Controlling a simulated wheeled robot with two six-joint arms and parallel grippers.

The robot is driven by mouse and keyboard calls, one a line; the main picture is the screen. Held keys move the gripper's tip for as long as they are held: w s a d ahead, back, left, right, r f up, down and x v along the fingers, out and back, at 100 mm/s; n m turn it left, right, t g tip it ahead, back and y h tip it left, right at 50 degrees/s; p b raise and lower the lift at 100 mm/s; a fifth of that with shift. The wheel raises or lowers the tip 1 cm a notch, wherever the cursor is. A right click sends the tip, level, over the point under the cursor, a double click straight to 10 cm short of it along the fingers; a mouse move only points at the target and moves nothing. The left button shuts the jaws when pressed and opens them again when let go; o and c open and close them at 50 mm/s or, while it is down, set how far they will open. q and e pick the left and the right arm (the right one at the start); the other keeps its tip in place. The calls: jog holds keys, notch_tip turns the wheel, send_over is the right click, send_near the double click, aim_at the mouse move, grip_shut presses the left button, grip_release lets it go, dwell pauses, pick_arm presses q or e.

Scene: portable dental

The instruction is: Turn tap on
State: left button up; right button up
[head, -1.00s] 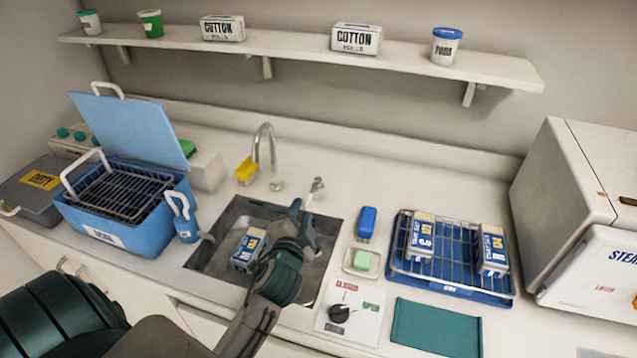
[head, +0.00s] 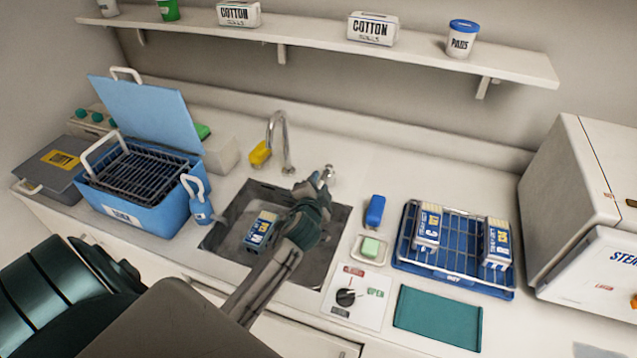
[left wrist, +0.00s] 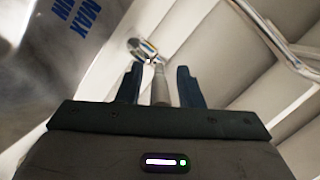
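The chrome tap spout (head: 283,140) arches up behind the sink (head: 229,212). A small silver tap handle (head: 329,174) stands to its right, behind the sink's back edge. My left gripper (head: 318,182) reaches over the sink to this handle. In the left wrist view my left gripper (left wrist: 158,86) is open, with one dark finger on each side of the handle's grey stem (left wrist: 159,82). A gap shows on both sides of the stem. No water shows under the spout. My right gripper is in neither view.
A blue-and-white pack (head: 260,231) lies in the sink. A yellow sponge (head: 260,153) sits by the spout. A blue bottle (head: 200,209) stands left of the sink; a blue object (head: 375,211) and soap dish (head: 370,249) are to the right.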

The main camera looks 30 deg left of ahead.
pick_arm(q)
grip_shut()
jog(key=d+n+g+y+b, duration=0.1)
jog(key=y+b, duration=0.1)
jog(key=d+n+g+y+b, duration=0.1)
jog(key=n+b, duration=0.1)
jog(key=shift+w+y, duration=0.4)
grip_release()
dwell(0.3)
